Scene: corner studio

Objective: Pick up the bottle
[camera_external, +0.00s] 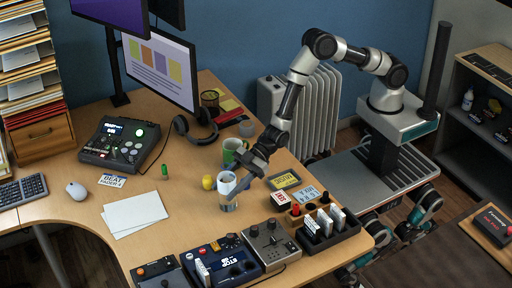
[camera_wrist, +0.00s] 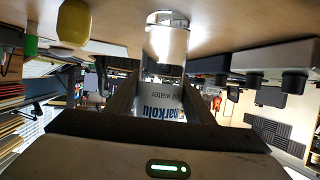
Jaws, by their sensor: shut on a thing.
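The bottle (camera_external: 228,204) is a short, clear-looking cylinder with a blue-and-white label, near the middle of the desk in the external view. My gripper (camera_external: 236,186) reaches down from the upper right and is shut on the bottle. The fingers also show in the wrist view (camera_wrist: 163,100). The bottle looks upright. I cannot tell whether its base touches the desk.
A yellow object (camera_external: 208,182) is just left of the bottle. A green mug (camera_external: 235,150) stands behind it. A row of devices, including a blue-black one (camera_external: 222,262), lines the desk's front edge. White papers (camera_external: 134,213) lie left. A small black rack (camera_external: 325,232) stands right.

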